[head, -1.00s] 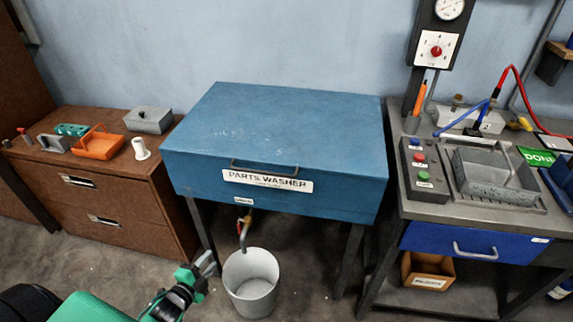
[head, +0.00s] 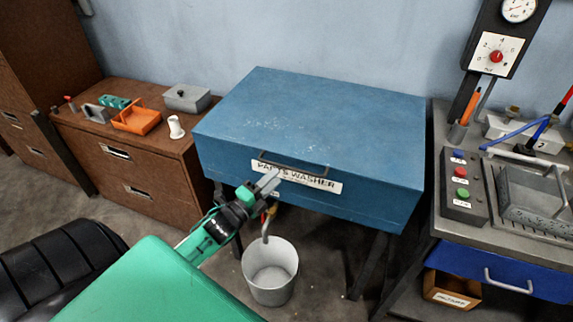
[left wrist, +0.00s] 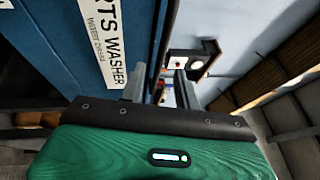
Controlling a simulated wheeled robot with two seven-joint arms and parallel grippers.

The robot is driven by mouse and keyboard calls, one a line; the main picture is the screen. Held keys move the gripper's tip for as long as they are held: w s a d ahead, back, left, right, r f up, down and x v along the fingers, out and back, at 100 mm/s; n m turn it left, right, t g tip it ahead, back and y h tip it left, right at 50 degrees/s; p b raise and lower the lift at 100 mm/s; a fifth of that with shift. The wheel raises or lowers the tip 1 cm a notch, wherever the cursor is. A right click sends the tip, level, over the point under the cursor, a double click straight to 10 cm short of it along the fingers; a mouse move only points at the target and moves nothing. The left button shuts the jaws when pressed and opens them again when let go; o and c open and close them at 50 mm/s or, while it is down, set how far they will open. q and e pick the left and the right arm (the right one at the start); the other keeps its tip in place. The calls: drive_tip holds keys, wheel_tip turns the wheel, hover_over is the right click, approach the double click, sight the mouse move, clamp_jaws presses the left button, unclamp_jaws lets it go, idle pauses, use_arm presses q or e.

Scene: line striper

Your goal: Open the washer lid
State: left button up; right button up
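The blue parts washer has its lid (head: 315,115) down and flat in the head view. A dark bar handle (head: 294,165) runs across its upper front, above the white "PARTS WASHER" label. My left gripper (head: 268,181) is just in front of the label, below the handle's left end, and hides part of the label. In the left wrist view my left gripper (left wrist: 160,86) has its two fingers apart with nothing held between them. The washer's blue front (left wrist: 60,75) and label (left wrist: 104,40) are at the left there; the handle is not clear. My right gripper is out of view.
A grey bucket (head: 270,275) stands under the washer, below a drain tap. A brown cabinet (head: 140,165) with small parts and an orange tray (head: 137,120) is at left. A bench with a button box (head: 462,186) and basket (head: 535,195) is close at right.

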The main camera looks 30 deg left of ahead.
sight(286, 167)
use_arm(q)
drive_tip(key=shift+p+x, duration=0.6)
drive_tip(key=shift+x, duration=2.5)
clamp_jaws()
